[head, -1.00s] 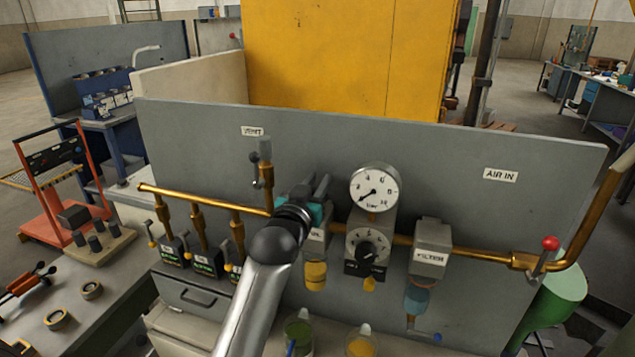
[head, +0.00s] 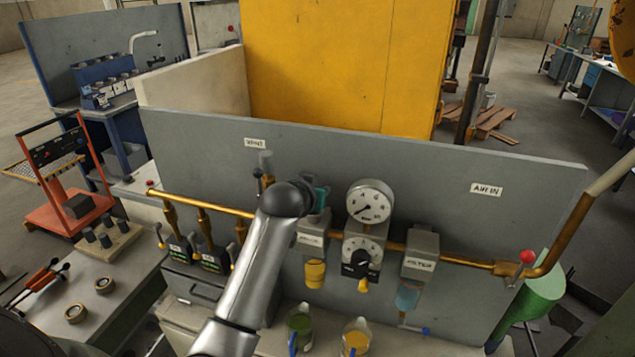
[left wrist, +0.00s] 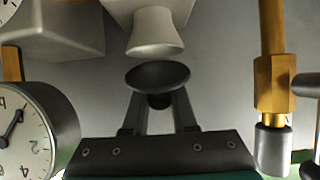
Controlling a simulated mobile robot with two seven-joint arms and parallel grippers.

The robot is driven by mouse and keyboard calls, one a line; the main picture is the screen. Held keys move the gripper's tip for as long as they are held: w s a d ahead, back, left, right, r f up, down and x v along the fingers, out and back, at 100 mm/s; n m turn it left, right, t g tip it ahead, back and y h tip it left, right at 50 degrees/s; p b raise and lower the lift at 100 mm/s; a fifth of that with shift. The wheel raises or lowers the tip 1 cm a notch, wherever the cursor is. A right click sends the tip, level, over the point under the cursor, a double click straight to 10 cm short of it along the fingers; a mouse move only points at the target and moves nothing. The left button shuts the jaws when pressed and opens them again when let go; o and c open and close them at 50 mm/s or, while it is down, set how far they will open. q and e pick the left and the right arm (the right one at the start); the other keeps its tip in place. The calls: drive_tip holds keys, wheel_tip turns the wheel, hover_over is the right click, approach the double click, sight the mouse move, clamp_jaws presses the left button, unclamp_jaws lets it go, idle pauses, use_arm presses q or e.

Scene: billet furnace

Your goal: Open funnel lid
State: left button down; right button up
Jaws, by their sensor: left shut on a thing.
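The funnel (left wrist: 155,32) is off-white with a flared mouth, in the upper middle of the left wrist view. The funnel lid (left wrist: 158,77) is a dark round disc facing that mouth, with a narrow gap between them. My left gripper (left wrist: 158,108) is shut on the lid, its two fingers below the disc in the picture. In the head view my left gripper (head: 320,198) is mostly hidden by its own arm, above a grey unit (head: 312,243) with a yellow bowl. Funnel and lid cannot be made out there. My right gripper is not in view.
A pressure gauge (head: 369,202) and a regulator (head: 362,250) stand close right of the hand. A brass pipe (head: 460,257) runs along the grey panel (head: 545,180). Green (head: 299,325) and yellow (head: 356,337) jugs stand below. A brass fitting (left wrist: 274,85) is close beside the fingers.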

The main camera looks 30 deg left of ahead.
use_arm(q)
drive_tip(key=shift+w+a+f+g+h, duration=0.1)
drive_tip(key=shift+w+g+h, duration=0.2)
drive_tip(key=shift+g, duration=1.05)
drive_tip(key=shift+w+a+f+g+h, duration=0.15)
drive_tip(key=shift+w+g+h, duration=0.15)
drive_tip(key=shift+g, duration=1)
drive_tip(key=shift+w+f+g+h, duration=0.15)
drive_tip(key=shift+g+h, duration=0.25)
drive_tip(key=shift+g, duration=0.95)
drive_tip(key=shift+f+g, duration=0.1)
drive_tip(key=shift+g, duration=0.2)
drive_tip(key=c, duration=0.7)
unclamp_jaws()
drive_tip(key=shift+w, duration=0.1)
drive_tip(key=shift+c, duration=0.2)
drive_tip(key=v, duration=1.1)
drive_tip(key=shift+a+r+b, duration=0.1)
drive_tip(key=shift+r+b, duration=0.25)
drive_tip(key=shift+r, duration=0.05)
drive_tip(key=shift+s+r+p, duration=0.25)
drive_tip(key=shift+r+p, duration=0.05)
drive_tip(key=shift+r, duration=0.2)
drive_tip(key=shift+v, duration=1.2)
